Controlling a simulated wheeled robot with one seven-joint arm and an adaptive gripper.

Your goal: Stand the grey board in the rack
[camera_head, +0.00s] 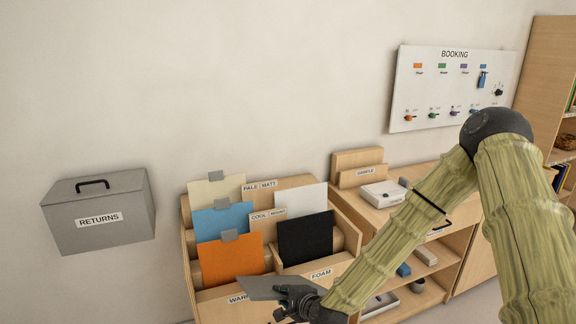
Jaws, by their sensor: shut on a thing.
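My gripper (285,294) is at the bottom centre, shut on the grey board (258,287). The board shows as a thin slanted grey sheet reaching left from the fingers, tilted well away from upright. It appears in front of the lower part of the wooden rack (338,265). I cannot tell whether it touches the rack. The rack has stepped slots labelled "PALE MATT", "COOL MOUNT", "FOAM" and one partly hidden label starting "WAR". Cream (212,190), blue (222,219), orange (228,255), white (302,200) and black (305,238) boards stand in it.
A grey "RETURNS" box (70,226) is on the wall at left. A wooden shelf unit (455,262) with a white box (383,194) stands right of the rack. A "BOOKING" panel (445,95) hangs above. My arm crosses the right side.

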